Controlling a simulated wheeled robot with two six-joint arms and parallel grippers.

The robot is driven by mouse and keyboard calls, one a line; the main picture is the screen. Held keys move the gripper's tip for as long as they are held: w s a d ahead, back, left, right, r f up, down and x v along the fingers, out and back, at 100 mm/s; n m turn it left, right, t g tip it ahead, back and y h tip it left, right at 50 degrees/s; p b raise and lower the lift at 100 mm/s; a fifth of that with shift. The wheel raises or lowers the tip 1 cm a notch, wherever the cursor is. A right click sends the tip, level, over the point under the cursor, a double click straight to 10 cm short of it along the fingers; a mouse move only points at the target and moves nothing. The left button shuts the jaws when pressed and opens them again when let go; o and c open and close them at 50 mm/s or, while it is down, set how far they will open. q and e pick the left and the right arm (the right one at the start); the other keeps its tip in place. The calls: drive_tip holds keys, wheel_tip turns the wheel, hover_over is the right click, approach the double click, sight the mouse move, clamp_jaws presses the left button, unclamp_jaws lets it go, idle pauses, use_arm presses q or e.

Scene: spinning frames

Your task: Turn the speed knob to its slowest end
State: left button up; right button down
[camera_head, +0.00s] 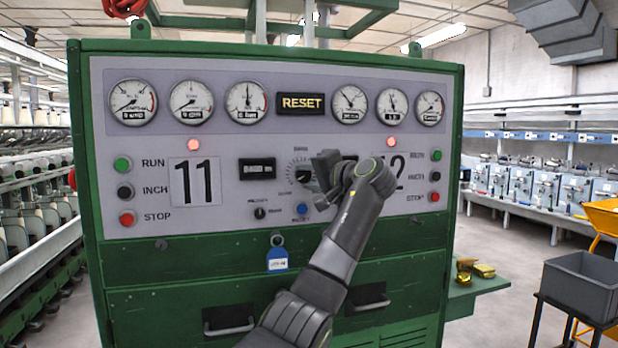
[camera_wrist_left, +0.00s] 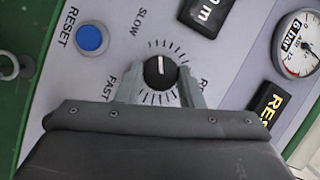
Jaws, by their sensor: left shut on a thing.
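The speed knob (camera_wrist_left: 160,73) is round and black with a white pointer line, inside a ring of dark tick marks. In the left wrist view the pointer aims up the picture, with SLOW (camera_wrist_left: 140,22) printed to the upper left and FAST (camera_wrist_left: 110,89) to the lower left. My left gripper (camera_wrist_left: 160,84) is shut on the knob, one pale finger on each side. In the head view my left gripper (camera_head: 318,172) reaches the panel (camera_head: 230,150) at the tick dial (camera_head: 297,167) and hides most of the knob. My right gripper is not in view.
A blue RESET button (camera_wrist_left: 91,39) sits close to the knob; it also shows in the head view (camera_head: 302,209). A small black selector (camera_head: 260,212) and a counter window (camera_head: 257,169) are nearby. A blue tag (camera_head: 278,260) hangs below. A grey bin (camera_head: 580,285) stands at right.

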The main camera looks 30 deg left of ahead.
use_arm(q)
drive_tip(key=shift+n+h, duration=0.5)
drive_tip(key=shift+n, duration=0.6)
drive_tip(key=o, duration=1)
drive_tip(key=shift+c, duration=0.2)
